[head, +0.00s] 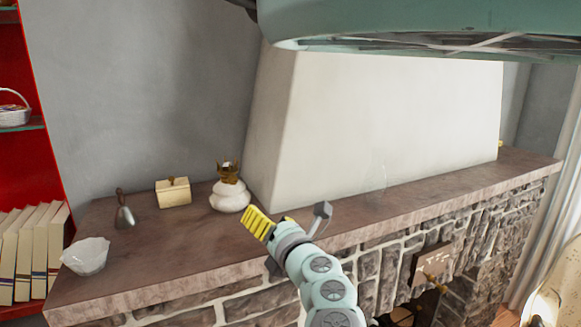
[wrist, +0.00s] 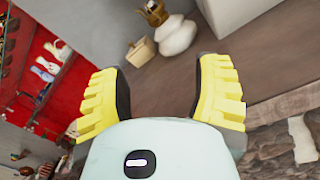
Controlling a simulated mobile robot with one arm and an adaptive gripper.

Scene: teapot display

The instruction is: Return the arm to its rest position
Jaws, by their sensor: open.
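My gripper (head: 268,222) is above the front part of the stone mantel (head: 160,262), with its yellow fingers pointing up and left. In the wrist view my gripper (wrist: 160,100) is open, with nothing between its two yellow fingers. A round white pot with a brown-gold top (head: 230,195) stands on the mantel just left of the gripper, apart from it. In the wrist view the white pot (wrist: 176,36) lies beyond the fingertips.
A cream box (head: 173,192), a dark handbell (head: 124,212) and a white bowl (head: 86,256) stand on the mantel's left part. A clear glass object (head: 376,174) stands right of the arm. The white chimney (head: 390,120) rises behind. A red shelf (head: 30,130) is at left.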

